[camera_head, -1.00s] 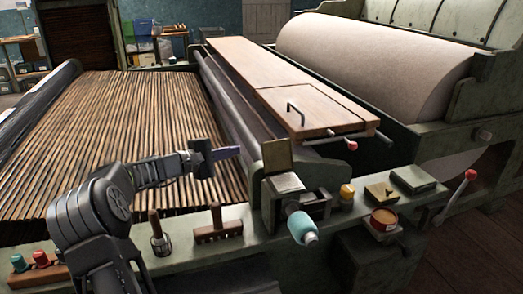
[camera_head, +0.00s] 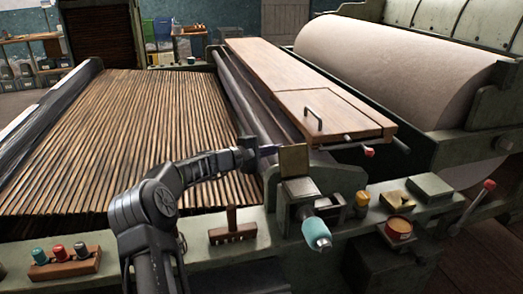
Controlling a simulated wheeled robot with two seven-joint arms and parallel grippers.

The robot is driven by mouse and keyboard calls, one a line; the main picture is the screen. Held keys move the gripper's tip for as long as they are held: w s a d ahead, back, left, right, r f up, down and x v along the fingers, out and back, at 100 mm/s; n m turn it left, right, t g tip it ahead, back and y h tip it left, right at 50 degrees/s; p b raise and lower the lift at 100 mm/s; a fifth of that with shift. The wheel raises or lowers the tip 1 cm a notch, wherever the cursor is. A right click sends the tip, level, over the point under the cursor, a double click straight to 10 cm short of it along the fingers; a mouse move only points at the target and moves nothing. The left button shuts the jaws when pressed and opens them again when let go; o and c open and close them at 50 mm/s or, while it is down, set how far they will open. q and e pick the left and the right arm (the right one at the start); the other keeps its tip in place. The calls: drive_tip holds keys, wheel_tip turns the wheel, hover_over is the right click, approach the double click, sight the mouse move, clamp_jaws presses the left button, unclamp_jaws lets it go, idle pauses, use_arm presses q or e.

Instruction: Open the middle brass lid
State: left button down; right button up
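A brass plate (camera_head: 294,160) stands upright at the back of a small metal box (camera_head: 299,187) on the machine's front rail; it looks like a raised lid. A flat brass-topped block (camera_head: 396,199) lies further right on the rail. I cannot tell for sure which of these is the middle brass lid. My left gripper (camera_head: 268,150) is just left of the upright plate, its purplish tip pointing at the plate's edge. Whether it touches the plate, and whether the fingers are open or shut, is unclear. My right gripper is not in view.
A teal-ended knob (camera_head: 316,233) sticks out in front of the box. A wooden rack (camera_head: 232,227) and coloured knobs (camera_head: 58,253) are to the left.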

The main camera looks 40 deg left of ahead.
sight(280, 149)
use_arm(q)
drive_tip(key=shift+s+d+r, duration=0.4)
drive_tip(key=shift+s+d, duration=0.2)
drive_tip(key=shift+d, duration=0.15)
drive_tip(key=shift+s+d+r, duration=0.35)
drive_tip(key=shift+s+d, duration=0.2)
drive_tip(key=shift+d, duration=0.2)
drive_tip(key=shift+f+b, duration=0.15)
drive_tip(key=shift+b, duration=0.4)
drive_tip(key=m+b, duration=0.1)
drive_tip(key=b, duration=0.3)
drive_tip(key=d+m+b, duration=0.1)
drive_tip(key=b, duration=0.2)
drive_tip(key=shift+s+d+r+t+b, duration=0.1)
drive_tip(key=shift+s+r+t+b, duration=0.25)
drive_tip(key=shift+r+t+b, duration=0.05)
drive_tip(key=shift+s+d+r+m+b, duration=0.1)
drive_tip(key=shift+r+m+b, duration=0.2)
drive_tip(key=shift+r+b, duration=0.1)
drive_tip(key=shift+r, duration=0.15)
